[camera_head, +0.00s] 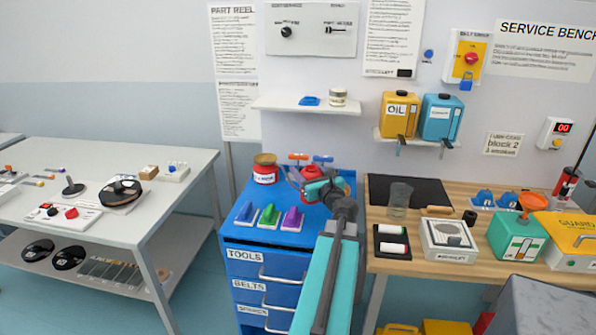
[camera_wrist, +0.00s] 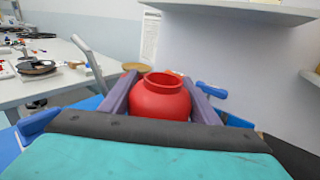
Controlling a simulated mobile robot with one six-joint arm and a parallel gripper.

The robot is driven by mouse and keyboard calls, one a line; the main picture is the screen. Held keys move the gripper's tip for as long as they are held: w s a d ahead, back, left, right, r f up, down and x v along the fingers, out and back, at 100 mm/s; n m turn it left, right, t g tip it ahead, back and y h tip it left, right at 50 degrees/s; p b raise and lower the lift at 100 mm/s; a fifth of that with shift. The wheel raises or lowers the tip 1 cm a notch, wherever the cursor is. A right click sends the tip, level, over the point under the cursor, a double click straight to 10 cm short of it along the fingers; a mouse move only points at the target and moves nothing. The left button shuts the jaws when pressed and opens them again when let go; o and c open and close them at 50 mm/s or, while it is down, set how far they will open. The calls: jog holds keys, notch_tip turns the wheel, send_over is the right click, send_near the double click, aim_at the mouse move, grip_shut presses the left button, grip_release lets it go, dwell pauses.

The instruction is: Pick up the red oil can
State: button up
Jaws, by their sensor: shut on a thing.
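The red oil can (camera_head: 312,172) is at the blue cabinet's top, partly hidden by my gripper (camera_head: 326,186) in the head view. In the wrist view its round red body (camera_wrist: 160,100) with an open neck sits between the two fingers of my gripper (camera_wrist: 161,92), which is shut on it.
A red can with a gold lid (camera_head: 265,170) stands just left on the blue cabinet (camera_head: 262,255). Green, purple and blue tools lie in front. A white shelf (camera_head: 305,107) hangs above. The wooden bench (camera_head: 400,262) at right is crowded; a white table (camera_head: 165,215) is at left.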

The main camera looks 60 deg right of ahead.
jog(key=shift+s, duration=0.25)
jog(key=shift+r, duration=0.2)
dwell(0.4)
